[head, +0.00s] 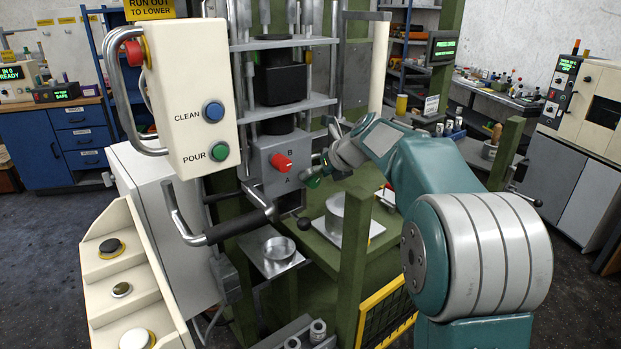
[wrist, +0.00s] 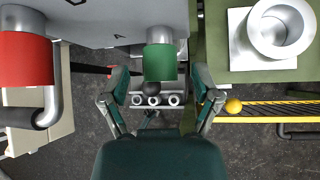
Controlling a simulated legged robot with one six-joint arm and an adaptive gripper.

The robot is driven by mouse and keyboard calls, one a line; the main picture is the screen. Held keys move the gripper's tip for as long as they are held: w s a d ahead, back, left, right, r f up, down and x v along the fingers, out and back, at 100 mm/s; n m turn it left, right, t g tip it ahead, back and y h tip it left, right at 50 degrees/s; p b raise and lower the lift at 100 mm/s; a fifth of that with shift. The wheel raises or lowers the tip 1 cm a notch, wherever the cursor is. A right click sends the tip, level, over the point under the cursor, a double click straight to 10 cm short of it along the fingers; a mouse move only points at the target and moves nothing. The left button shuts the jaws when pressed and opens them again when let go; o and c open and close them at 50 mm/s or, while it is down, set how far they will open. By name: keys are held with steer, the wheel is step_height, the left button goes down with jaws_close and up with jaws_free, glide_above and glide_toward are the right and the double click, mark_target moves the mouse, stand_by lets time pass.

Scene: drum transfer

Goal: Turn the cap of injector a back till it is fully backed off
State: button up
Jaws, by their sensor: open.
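A green cap (wrist: 160,62) sits on a grey stub under the grey block in the wrist view, seen roughly from the end of my gripper. I take it as injector a's cap; no full name is readable on it. In the head view the green cap (head: 312,182) shows at the right side of the grey valve block (head: 262,160), near the letter A. My gripper (wrist: 161,88) is open, with one finger on each side of the cap and a visible gap at both sides. In the head view my gripper (head: 322,172) is small and partly hidden by my arm.
A red knob (head: 281,162) stands on the block front, also at the left in the wrist view (wrist: 25,58). A black-gripped bar (head: 238,226) runs below. A metal cup (wrist: 281,28) stands on a plate to the right. A green post (head: 350,262) stands in front.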

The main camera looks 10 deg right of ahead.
steer(key=shift+x, duration=0.9)
steer(key=shift+w+d+f, duration=0.1)
steer(key=shift+w+f, duration=0.05)
steer(key=shift+w, duration=0.05)
steer(key=shift+a, duration=0.2)
steer(key=shift+a, duration=0.1)
jaws_close()
steer(key=shift+f, duration=0.1)
